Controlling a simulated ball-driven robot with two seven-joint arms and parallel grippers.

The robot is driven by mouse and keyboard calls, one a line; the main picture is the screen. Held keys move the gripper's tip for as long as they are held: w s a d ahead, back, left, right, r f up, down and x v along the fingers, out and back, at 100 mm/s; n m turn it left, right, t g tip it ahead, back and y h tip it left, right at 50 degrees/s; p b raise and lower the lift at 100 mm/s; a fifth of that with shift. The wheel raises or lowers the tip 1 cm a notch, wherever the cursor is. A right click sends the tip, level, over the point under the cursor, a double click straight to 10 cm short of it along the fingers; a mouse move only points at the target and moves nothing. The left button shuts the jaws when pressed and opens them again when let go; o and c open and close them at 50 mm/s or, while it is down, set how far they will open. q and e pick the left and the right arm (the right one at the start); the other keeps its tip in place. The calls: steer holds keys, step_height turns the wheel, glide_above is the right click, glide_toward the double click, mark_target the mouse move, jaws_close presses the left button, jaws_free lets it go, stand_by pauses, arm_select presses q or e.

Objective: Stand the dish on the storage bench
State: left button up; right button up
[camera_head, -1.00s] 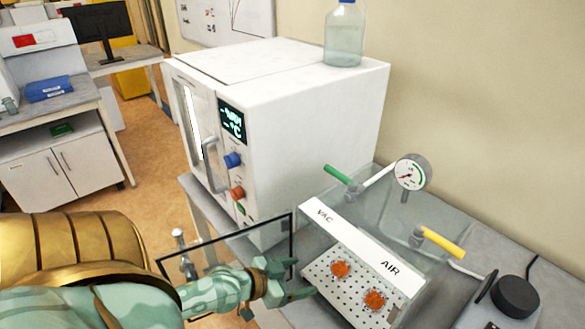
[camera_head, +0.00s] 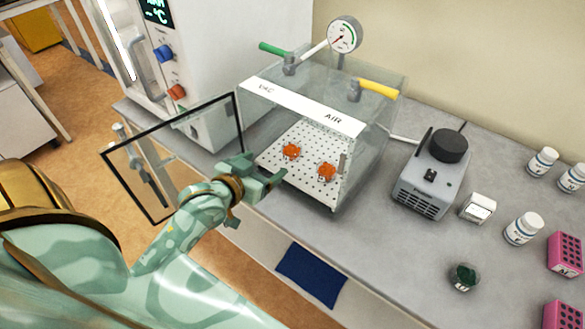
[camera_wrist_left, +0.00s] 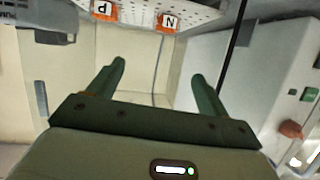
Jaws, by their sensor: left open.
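Two small orange pieces, (camera_head: 291,151) and (camera_head: 326,170), rest on the perforated shelf (camera_head: 300,187) inside the clear vacuum chamber (camera_head: 375,120). In the wrist view they carry the letters P (camera_wrist_left: 103,10) and N (camera_wrist_left: 168,22). A small round clear container with dark green contents (camera_head: 464,277) stands on the bench at the lower right. I cannot tell which of these is the dish. My left gripper (camera_head: 262,172) is open and empty at the chamber's open front, short of the orange pieces. It shows in the wrist view too (camera_wrist_left: 158,70). My right gripper is out of view.
The chamber's black-framed door (camera_head: 172,155) stands open, left of my left gripper. A white oven (camera_head: 200,60) is behind it. A grey pump (camera_head: 432,175), white bottles (camera_head: 523,228) and pink racks (camera_head: 566,255) are to the right. The grey bench (camera_head: 385,250) is clear in front.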

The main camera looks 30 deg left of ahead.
arm_select(q)
steer(key=n, duration=0.1)
glide_toward(290, 149)
steer(key=shift+g, duration=0.3)
steer(key=x, duration=0.1)
steer(key=b+x, duration=0.1)
steer(key=x, duration=0.1)
steer(key=b+x, duration=0.1)
steer(key=x, duration=0.1)
steer(key=shift+w+a+r, duration=0.15)
steer(key=shift+w+r, duration=0.1)
steer(key=shift+w, duration=0.05)
steer(key=b+x, duration=0.2)
steer(key=x, duration=0.3)
steer(key=shift+w+f, duration=0.3)
steer(key=shift+r, duration=0.1)
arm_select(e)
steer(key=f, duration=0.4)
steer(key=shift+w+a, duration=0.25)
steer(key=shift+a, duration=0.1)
arm_select(q)
steer(key=shift+s, duration=0.1)
steer(key=shift+c, duration=1.2)
steer(key=c, duration=0.9)
